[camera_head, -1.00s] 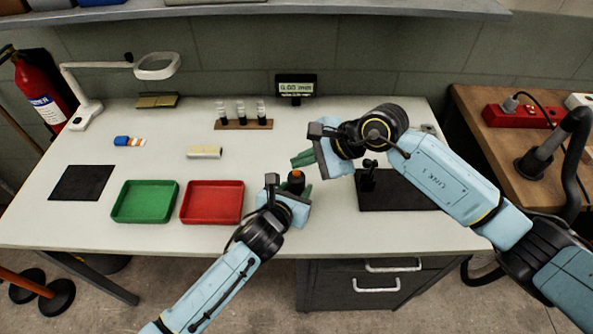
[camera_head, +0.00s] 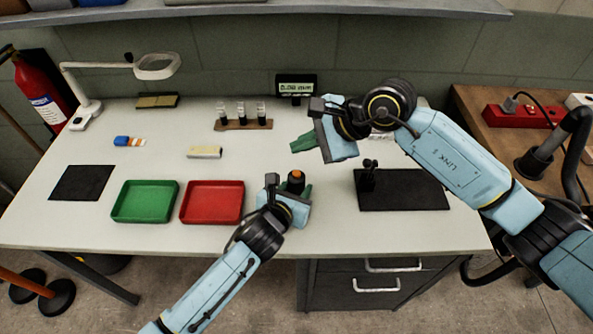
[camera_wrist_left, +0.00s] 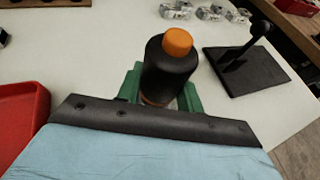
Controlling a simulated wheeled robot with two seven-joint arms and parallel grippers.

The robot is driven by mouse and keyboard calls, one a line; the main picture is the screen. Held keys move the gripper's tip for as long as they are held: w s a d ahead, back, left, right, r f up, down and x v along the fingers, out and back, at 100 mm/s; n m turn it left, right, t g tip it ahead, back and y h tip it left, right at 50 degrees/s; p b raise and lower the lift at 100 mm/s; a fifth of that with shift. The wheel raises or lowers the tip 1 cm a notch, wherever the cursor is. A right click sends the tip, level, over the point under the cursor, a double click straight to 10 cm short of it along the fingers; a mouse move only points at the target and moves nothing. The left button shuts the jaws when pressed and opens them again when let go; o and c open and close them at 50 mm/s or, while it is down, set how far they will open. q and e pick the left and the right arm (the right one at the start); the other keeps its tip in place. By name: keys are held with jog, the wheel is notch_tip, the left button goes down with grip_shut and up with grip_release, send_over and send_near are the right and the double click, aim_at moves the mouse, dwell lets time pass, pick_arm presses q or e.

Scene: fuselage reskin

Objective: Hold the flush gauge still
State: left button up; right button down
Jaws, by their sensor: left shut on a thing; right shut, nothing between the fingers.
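The flush gauge (camera_head: 296,181) is a black cylinder with an orange top. My left gripper (camera_head: 298,190) is shut on it near the front middle of the bench. In the left wrist view the gauge (camera_wrist_left: 170,68) stands upright between the green fingers, and its lower end is partly hidden by the gripper body. My right gripper (camera_head: 303,143) is shut and empty, behind and above the gauge, apart from it.
A red tray (camera_head: 212,218) and a green tray (camera_head: 145,218) lie left of my left gripper. A black plate with a short post (camera_head: 415,195) is at the right. A small display (camera_head: 296,88) stands at the back.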

pick_arm(q)
jog(key=o, duration=1.2)
jog(key=shift+o, duration=0.2)
